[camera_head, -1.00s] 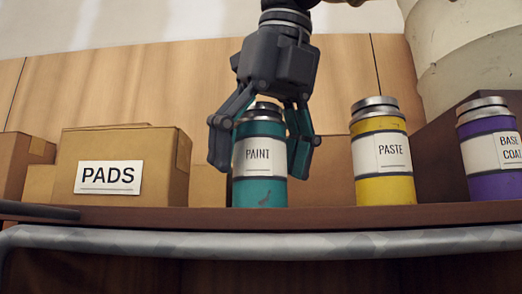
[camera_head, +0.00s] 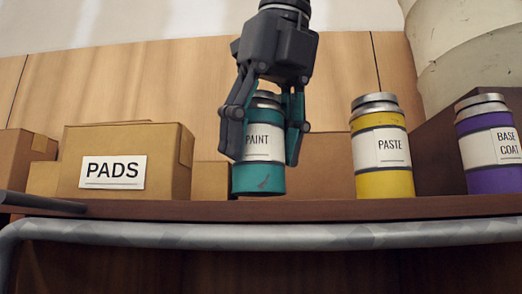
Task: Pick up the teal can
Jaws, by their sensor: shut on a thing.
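The teal can (camera_head: 258,180) has a white label reading PAINT and a silver lid. It is upright, with its base slightly above the wooden shelf (camera_head: 310,209). My gripper (camera_head: 262,150) comes down from above and is shut on the teal can, one finger on its left side and one on its right. The fingers cover parts of the can's sides and the label's left edge.
A yellow can labelled PASTE (camera_head: 384,185) and a purple can labelled BASE COAT (camera_head: 492,180) stand to the right. A cardboard box labelled PADS (camera_head: 150,145) stands to the left, with other boxes around it. A grey pipe (camera_head: 270,234) runs along the shelf front.

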